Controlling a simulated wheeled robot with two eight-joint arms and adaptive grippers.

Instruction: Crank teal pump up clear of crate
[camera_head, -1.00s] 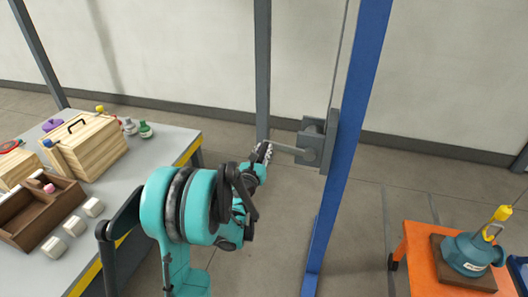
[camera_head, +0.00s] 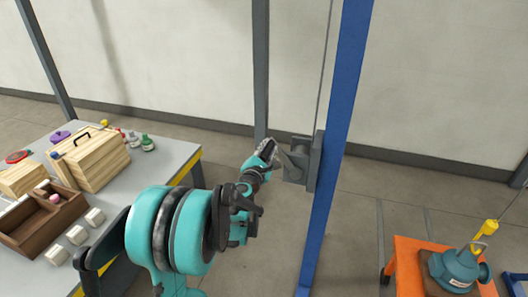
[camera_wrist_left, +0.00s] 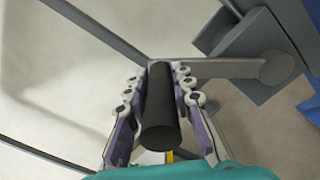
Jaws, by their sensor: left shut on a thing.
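The teal pump (camera_head: 458,270) is at the lower right of the head view, upright on a brown square base (camera_head: 432,268) that may be the crate, though its depth is hard to tell. A yellow hook block (camera_head: 485,235) meets the pump's top. The grey winch (camera_head: 302,165) is on the blue post. My left gripper (camera_head: 268,152) is beside it, shut on the crank handle. In the left wrist view the black handle grip (camera_wrist_left: 160,115) lies between both fingers, joined to the grey crank arm (camera_wrist_left: 222,68). My right gripper is not in view.
The blue post (camera_head: 338,130) stands just right of my left gripper, with a thin cable running up from the winch. An orange cart (camera_head: 408,250) carries the pump's base. A grey bench (camera_head: 170,155) with wooden boxes and bottles is at left. Open floor lies between.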

